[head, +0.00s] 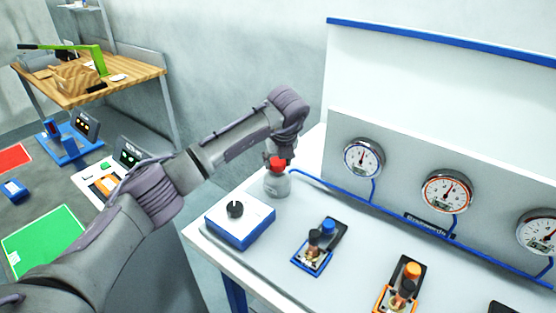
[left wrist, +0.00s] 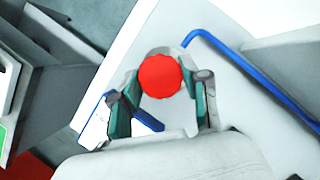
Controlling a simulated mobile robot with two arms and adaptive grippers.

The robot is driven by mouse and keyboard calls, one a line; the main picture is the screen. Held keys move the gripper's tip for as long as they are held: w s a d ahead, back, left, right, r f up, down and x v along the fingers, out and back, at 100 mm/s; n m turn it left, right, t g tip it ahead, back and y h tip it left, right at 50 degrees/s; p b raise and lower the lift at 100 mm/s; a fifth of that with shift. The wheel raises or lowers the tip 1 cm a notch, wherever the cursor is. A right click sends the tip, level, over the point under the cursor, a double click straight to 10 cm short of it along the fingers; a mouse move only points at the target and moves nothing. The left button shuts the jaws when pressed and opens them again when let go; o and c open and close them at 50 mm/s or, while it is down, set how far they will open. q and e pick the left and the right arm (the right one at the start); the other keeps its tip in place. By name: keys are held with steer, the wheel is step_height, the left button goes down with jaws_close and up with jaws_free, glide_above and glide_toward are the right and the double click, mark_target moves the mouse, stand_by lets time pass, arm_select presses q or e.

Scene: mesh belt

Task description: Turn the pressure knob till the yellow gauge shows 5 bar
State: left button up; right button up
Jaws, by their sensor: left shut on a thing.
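My left gripper (head: 277,156) is at a red knob (head: 277,164) on top of a squat grey body (head: 277,184) at the back left of the bench. In the left wrist view the two teal-padded fingers of the gripper (left wrist: 160,92) stand on either side of the round red knob (left wrist: 160,76), shut on it. My right gripper is not in view.
A blue pipe (head: 330,189) runs from the grey body along the panel. On the white bench stand a blue-and-white box with a black knob (head: 235,209), a blue valve unit (head: 320,247) and an orange valve unit (head: 403,287). A wooden table (head: 140,72) stands behind left.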

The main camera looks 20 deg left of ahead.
arm_select(q)
steer(key=o, duration=1.1)
steer(key=shift+o, duration=0.2)
steer(key=shift+r, duration=0.15)
steer(key=v, duration=1.1)
steer(key=shift+r, duration=0.3)
steer(key=shift+s+d+f, duration=0.1)
steer(key=shift+s, duration=0.05)
